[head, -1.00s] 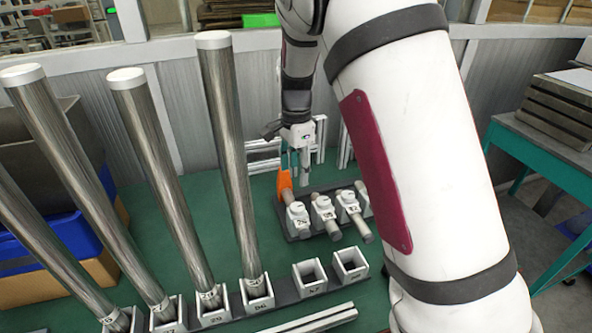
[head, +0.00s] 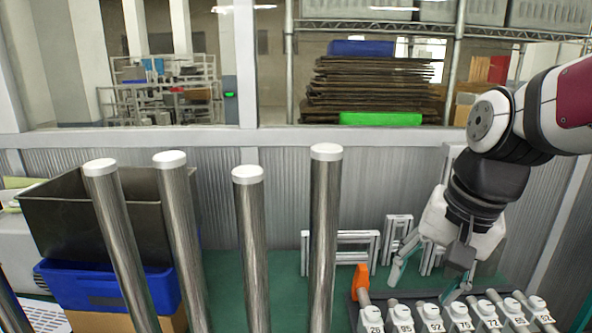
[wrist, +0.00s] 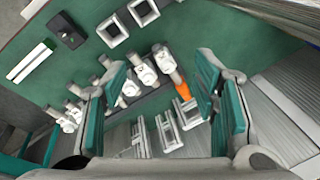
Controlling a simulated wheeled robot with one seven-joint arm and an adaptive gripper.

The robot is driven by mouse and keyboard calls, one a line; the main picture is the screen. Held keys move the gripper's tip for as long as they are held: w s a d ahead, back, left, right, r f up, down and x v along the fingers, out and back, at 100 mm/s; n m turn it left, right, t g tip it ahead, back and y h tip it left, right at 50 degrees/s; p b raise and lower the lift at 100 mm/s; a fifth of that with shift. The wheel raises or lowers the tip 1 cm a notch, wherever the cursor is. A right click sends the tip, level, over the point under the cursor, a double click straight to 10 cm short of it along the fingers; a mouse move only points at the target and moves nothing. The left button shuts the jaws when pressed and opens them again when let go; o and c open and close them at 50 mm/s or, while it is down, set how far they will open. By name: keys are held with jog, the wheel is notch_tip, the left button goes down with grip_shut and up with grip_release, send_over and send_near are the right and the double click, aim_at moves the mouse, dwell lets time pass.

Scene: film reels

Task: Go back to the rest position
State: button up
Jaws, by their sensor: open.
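My gripper (head: 428,277) is at the right of the head view, above the back of a row of white numbered blocks (head: 430,316). Its teal-padded fingers are spread apart with nothing between them. In the wrist view my gripper (wrist: 155,100) also shows open and empty, with the numbered blocks (wrist: 143,72) below it on the green surface. An orange piece (head: 360,281) stands at the left end of the row, left of the fingers; it also shows in the wrist view (wrist: 183,91).
Several tall metal posts with white caps (head: 325,220) stand left of my gripper. White frames (head: 342,240) stand behind the blocks. A dark bin (head: 80,215) sits over a blue crate (head: 95,287) at left. Square empty sockets (wrist: 143,12) show in the wrist view.

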jog(key=s+n+t+h, duration=0.1)
jog(key=s+n, duration=0.5)
jog(key=s, duration=0.7)
jog(key=shift+d+r+t, duration=0.25)
jog(key=shift+d+t, duration=0.1)
jog(key=shift+t, duration=0.05)
